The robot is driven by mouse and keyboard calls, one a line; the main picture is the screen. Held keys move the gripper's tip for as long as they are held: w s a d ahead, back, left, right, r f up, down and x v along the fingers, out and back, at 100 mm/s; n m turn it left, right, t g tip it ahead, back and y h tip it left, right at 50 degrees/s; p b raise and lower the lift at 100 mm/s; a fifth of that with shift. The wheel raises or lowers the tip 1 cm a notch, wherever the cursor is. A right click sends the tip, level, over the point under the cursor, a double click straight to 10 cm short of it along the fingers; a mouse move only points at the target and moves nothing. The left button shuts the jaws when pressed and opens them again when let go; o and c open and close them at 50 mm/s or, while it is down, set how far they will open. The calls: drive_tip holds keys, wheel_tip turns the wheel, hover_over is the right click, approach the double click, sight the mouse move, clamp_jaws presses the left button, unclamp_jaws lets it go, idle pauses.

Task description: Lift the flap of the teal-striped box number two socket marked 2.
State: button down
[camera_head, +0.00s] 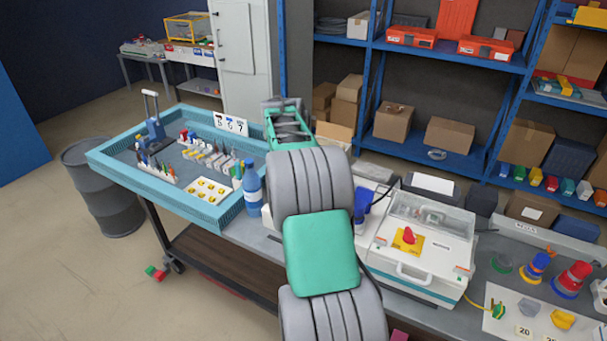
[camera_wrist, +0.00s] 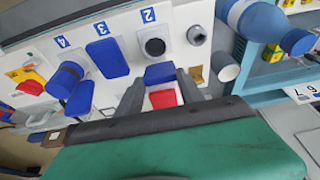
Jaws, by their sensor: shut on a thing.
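The white socket box (camera_wrist: 120,25) fills the upper left of the wrist view, with labels 4, 3 and 2 upside down. The socket marked 2 (camera_wrist: 153,42) shows an open round dark hole. A blue flap (camera_wrist: 160,73) stands below that hole, between the fingers of my gripper (camera_wrist: 160,80). My gripper appears shut on this flap; the exact contact is hard to see. A red piece (camera_wrist: 162,98) shows between the fingers. The socket marked 3 has its blue flap (camera_wrist: 107,58) down over it. A blue plug (camera_wrist: 65,78) sits at the socket marked 4. In the head view my arm hides the gripper.
A blue bottle (camera_head: 253,188) stands left of my arm, close to the gripper in the wrist view (camera_wrist: 262,25). A teal tray (camera_head: 120,165) lies further left. A clear-lidded case (camera_head: 430,215) with a red knob (camera_head: 409,235) stands right of my arm.

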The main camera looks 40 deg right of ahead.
drive_tip(key=c, duration=0.7)
unclamp_jaws()
drive_tip(key=b+v, duration=0.1)
drive_tip(key=v, duration=0.6)
drive_tip(key=shift+a+r, duration=0.1)
drive_tip(key=shift+r, duration=0.25)
